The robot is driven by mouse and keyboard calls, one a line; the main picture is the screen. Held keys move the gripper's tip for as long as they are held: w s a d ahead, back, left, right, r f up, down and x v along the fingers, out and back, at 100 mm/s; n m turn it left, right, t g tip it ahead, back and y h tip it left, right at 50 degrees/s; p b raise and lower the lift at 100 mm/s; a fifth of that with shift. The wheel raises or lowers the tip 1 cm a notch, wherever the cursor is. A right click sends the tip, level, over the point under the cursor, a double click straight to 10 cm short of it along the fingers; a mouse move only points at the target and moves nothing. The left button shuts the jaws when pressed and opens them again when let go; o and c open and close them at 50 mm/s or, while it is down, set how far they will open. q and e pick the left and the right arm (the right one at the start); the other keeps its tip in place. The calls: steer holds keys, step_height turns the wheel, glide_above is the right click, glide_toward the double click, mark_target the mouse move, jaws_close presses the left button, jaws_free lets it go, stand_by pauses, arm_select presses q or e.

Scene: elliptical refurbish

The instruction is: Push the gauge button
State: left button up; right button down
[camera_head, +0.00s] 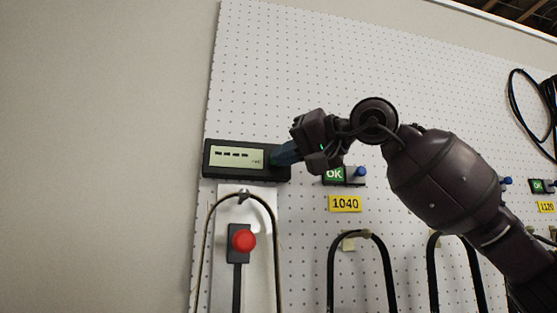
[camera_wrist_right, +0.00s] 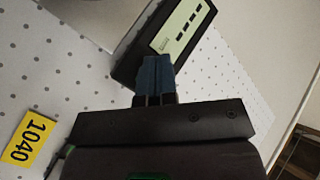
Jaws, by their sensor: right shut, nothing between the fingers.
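The gauge (camera_head: 226,172) is a black box with a pale green screen showing a row of dashes, mounted on the white pegboard. My right gripper (camera_head: 279,156) is shut and empty, its blue fingertips at the right end of the gauge face. In the right wrist view the gauge (camera_wrist_right: 126,68) lies just beyond the shut blue fingers (camera_wrist_right: 154,72). The fingertips cover that part of the gauge, so the button is hidden. I cannot tell whether they touch it. My left gripper is not in view.
A red button (camera_head: 243,240) on a dark box sits below the gauge, framed by a looped cable (camera_head: 207,215). A green OK display (camera_head: 334,175) and yellow 1040 label (camera_head: 345,204) are to the right. More black hoses (camera_head: 388,270) hang below. The wall at left is bare.

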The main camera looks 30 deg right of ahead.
steer(key=shift+s, duration=0.15)
steer(key=shift+s+a+b, duration=0.25)
steer(key=shift+s, duration=0.7)
steer(key=shift+s+a+b, duration=0.2)
steer(key=shift+s+a, duration=0.05)
steer(key=shift+s, duration=0.7)
steer(key=shift+s+a+b, duration=0.25)
steer(key=shift+s, duration=0.7)
